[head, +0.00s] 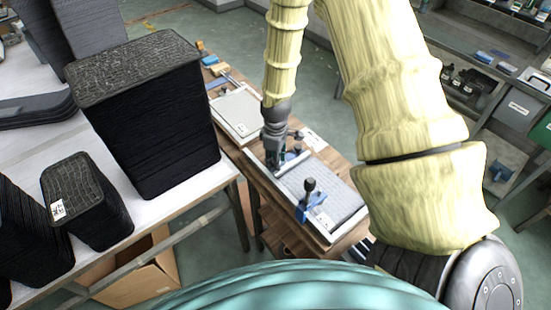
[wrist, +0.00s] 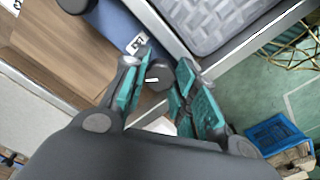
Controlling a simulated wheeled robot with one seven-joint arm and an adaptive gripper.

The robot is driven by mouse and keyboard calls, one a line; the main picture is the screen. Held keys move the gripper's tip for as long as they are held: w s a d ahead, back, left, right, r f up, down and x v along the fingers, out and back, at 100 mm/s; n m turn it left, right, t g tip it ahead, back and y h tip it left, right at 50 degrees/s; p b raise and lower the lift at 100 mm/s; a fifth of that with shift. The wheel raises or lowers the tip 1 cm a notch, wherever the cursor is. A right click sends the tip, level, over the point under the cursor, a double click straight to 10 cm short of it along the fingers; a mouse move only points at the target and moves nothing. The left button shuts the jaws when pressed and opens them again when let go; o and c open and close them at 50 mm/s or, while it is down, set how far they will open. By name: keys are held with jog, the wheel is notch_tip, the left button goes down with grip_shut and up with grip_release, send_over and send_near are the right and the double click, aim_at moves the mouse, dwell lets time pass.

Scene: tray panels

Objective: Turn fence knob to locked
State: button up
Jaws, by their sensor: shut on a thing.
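The fence knob (wrist: 157,78) is a small dark round knob with a short white line on its face, seen in the wrist view. My gripper (wrist: 166,64) has its teal fingers on either side of the knob and is shut on it. In the head view my gripper (head: 275,162) points down at the left end of the tray panel (head: 345,209), and the knob cannot be made out there. A blue fence bar (wrist: 116,22) with a small black-and-white label (wrist: 136,43) lies beside the knob. The white line looks nearly level in the wrist picture.
A blue clamp (head: 318,216) with a black handle stands on the panel's near edge. Another pale panel (head: 238,112) lies farther back on the wooden bench. Tall black stacks (head: 160,130) stand on the white table at left. A blue crate (wrist: 278,134) shows low in the wrist view.

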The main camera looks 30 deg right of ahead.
jog(key=m, duration=0.5)
jog(key=shift+m, duration=0.3)
jog(key=m, duration=0.4)
jog(key=shift+m, duration=0.4)
jog(key=o, duration=1.1)
jog(key=shift+c, duration=0.2)
jog(key=shift+r, duration=0.1)
notch_tip(320, 180, up, 12)
jog(key=shift+d, duration=0.1)
